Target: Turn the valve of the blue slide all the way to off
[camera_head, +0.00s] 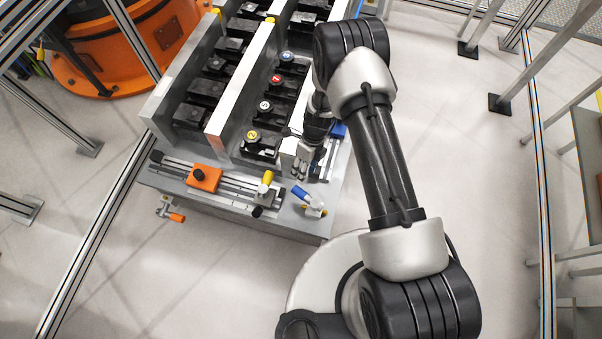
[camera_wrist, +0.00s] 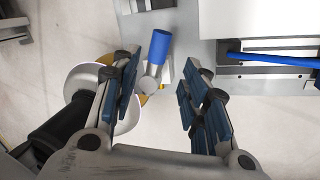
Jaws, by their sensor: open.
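The valve has a blue handle (camera_head: 301,192) and a pale metal body, and sits at the front right corner of the machine top. In the wrist view its blue handle (camera_wrist: 160,46) points up and slightly right, just beyond the fingertips and between their lines. The blue slide (camera_head: 338,130) is a blue block on a rail at the right side, partly hidden by my arm. My gripper (camera_head: 301,167) is open and empty, above and slightly behind the valve. In the wrist view both blue-padded fingers (camera_wrist: 160,80) are spread, apart from the handle.
An orange slide block (camera_head: 204,178) sits on the front rail, with a yellow-handled valve (camera_head: 267,178) left of the blue one. Frame posts stand around; floor in front is clear.

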